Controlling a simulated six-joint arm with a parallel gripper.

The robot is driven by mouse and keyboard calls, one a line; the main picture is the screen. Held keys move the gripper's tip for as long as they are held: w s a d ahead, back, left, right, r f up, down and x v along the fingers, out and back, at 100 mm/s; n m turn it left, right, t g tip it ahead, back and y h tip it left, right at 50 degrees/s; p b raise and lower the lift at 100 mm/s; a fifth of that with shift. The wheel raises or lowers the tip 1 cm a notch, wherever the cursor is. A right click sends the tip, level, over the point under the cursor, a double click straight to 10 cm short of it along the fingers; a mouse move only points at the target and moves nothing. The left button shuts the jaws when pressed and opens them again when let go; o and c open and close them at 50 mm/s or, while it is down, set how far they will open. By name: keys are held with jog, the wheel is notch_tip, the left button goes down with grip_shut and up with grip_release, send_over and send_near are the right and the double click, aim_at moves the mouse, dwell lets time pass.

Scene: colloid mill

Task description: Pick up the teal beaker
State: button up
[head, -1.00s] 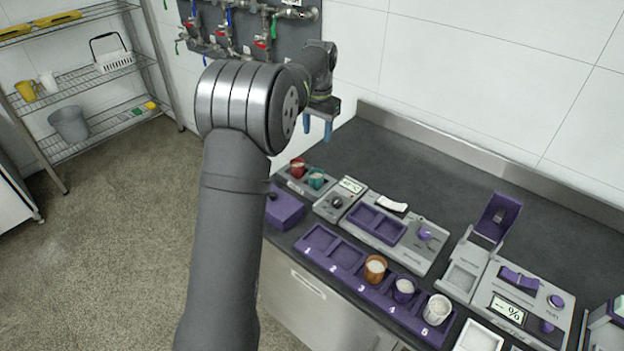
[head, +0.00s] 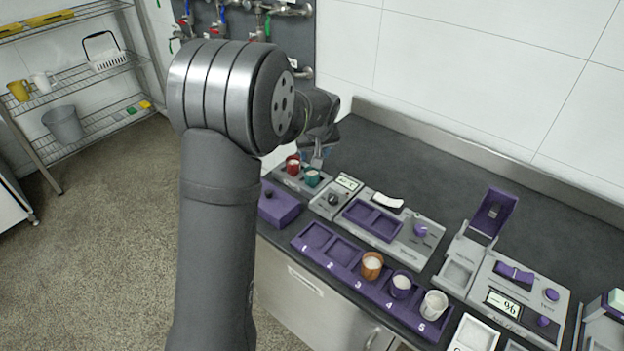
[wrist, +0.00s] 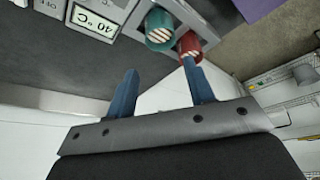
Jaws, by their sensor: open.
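The teal beaker (head: 312,177) stands upright in a grey holder at the left end of the bench, with pale contents. It also shows in the wrist view (wrist: 159,29), near the top, beyond my fingertips. A red beaker (head: 293,164) stands beside it in the same holder and shows to its right in the wrist view (wrist: 190,46). My gripper (head: 316,158) is just above and behind the beakers, partly hidden by my arm. In the wrist view its two blue fingers (wrist: 160,80) are apart with nothing between them; the right fingertip overlaps the red beaker's edge.
A grey unit with a temperature display (head: 347,182) stands right of the beakers. A purple box (head: 279,205) is in front. A numbered purple rack (head: 342,250) holds brown, purple and white beakers. The wall and steel backsplash (head: 420,132) lie behind; dark bench between is clear.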

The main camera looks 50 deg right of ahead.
send_over(312, 171)
jog(key=s+a, duration=0.2)
jog(key=f, duration=0.5)
jog(key=shift+s+a+f, duration=0.15)
jog(key=shift+a+f, duration=0.05)
jog(key=shift+f, duration=0.1)
jog(key=shift+a+x, duration=0.2)
jog(key=shift+x, duration=2.4)
jog(key=shift+s+f, duration=0.1)
jog(key=shift+s, duration=0.1)
jog(key=c, duration=0.6)
jog(key=shift+c, duration=0.2)
